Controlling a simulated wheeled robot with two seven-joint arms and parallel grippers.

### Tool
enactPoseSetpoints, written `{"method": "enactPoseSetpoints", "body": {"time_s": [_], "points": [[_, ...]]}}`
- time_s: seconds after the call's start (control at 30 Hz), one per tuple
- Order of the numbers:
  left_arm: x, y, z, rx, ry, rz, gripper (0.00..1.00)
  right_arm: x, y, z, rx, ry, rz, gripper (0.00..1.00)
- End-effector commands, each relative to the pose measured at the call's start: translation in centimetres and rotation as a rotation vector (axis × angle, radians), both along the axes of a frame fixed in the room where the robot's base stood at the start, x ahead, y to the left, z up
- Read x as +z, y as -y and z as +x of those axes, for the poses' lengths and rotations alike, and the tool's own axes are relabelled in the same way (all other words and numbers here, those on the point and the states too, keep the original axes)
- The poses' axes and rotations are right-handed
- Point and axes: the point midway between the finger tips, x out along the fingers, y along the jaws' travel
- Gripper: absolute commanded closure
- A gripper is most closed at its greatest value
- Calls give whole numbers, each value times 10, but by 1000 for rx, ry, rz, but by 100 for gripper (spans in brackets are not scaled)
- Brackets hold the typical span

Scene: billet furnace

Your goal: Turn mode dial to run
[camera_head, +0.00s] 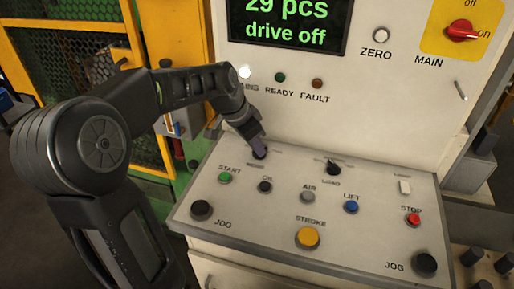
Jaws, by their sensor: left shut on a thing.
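The mode dial (260,156) is a small dark knob at the upper left of the sloped control panel (270,212). My left gripper (259,152) reaches down from above and is shut on it, covering most of the knob. The dial's pointer and the lettering around it are hidden or too small to read, so I cannot tell its setting. My right gripper is out of view.
A second black dial (333,167) sits to the right. Several buttons surround it: green start (225,177), yellow stroke (307,237), red stop (413,219). The screen (288,22) reads "29 pcs drive off". A yellow guard frame (85,30) stands left.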

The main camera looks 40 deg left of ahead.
Motion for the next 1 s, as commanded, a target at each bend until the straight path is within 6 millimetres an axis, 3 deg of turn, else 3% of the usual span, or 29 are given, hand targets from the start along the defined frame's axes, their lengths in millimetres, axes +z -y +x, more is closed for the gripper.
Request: {"method": "enactPoseSetpoints", "body": {"time_s": [0.23, 0.7, 0.73, 1.0], "points": [[0, -1, 1, -97, 2, 2, 100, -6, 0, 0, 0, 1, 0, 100], [1, -1, 1, -118, 1, 2, 100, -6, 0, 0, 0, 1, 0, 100], [1, -1, 1, -118, 1, 2, 87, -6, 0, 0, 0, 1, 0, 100], [0, -1, 1, -117, 1, 2, 66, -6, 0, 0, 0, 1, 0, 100]]}}
